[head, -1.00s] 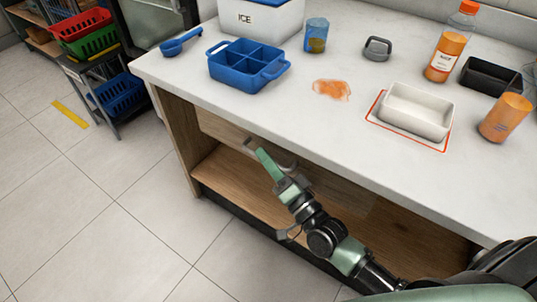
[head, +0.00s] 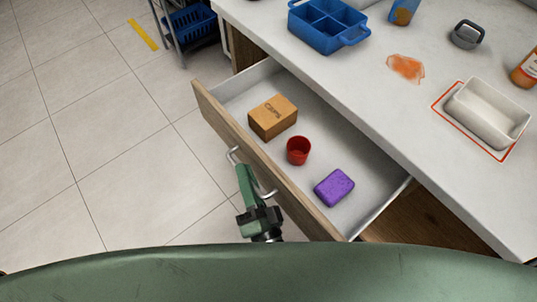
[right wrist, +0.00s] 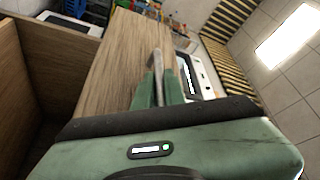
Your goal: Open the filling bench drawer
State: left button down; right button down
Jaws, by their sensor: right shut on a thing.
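The bench drawer (head: 222,117) is pulled well out from under the white bench top, and its inside shows. It holds a brown box (head: 272,116), a red cup (head: 298,150) and a purple block (head: 334,188). A metal bar handle (head: 232,155) is on the drawer's wooden front. My right gripper (head: 243,172) is shut on the handle, at the front's outer face. In the right wrist view the green fingers (right wrist: 158,85) close around the handle (right wrist: 157,62) against the wooden front (right wrist: 115,62). My left gripper is not in view.
On the bench top (head: 400,115) are a blue divided tray (head: 322,40), an orange spill (head: 406,68), a grey-handled object (head: 468,34) and a white bin (head: 488,112) on a red-edged mat. Free tiled floor (head: 100,150) lies left of the drawer.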

jog(key=shift+s+a, duration=1.3)
jog(key=shift+a, duration=0.3)
jog(key=c, duration=1.8)
grip_release()
jog(key=shift+o, duration=0.2)
jog(key=v, duration=0.8)
jog(key=shift+w, duration=0.1)
